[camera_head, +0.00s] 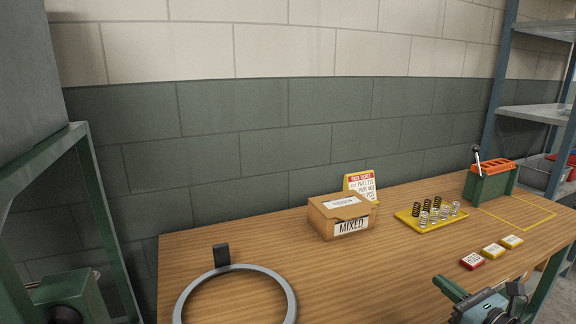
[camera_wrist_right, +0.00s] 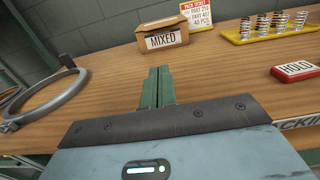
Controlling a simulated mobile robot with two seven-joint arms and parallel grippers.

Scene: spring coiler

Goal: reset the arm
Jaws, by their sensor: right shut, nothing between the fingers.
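My right gripper (camera_head: 451,289) shows at the lower right of the head view, over the front part of the wooden table. Its green fingers are shut with nothing between them. In the right wrist view the fingers (camera_wrist_right: 157,87) lie side by side and point toward the cardboard box marked MIXED (camera_wrist_right: 161,36), which stands apart from them on the table. My left gripper is not in view.
The table's middle is clear.

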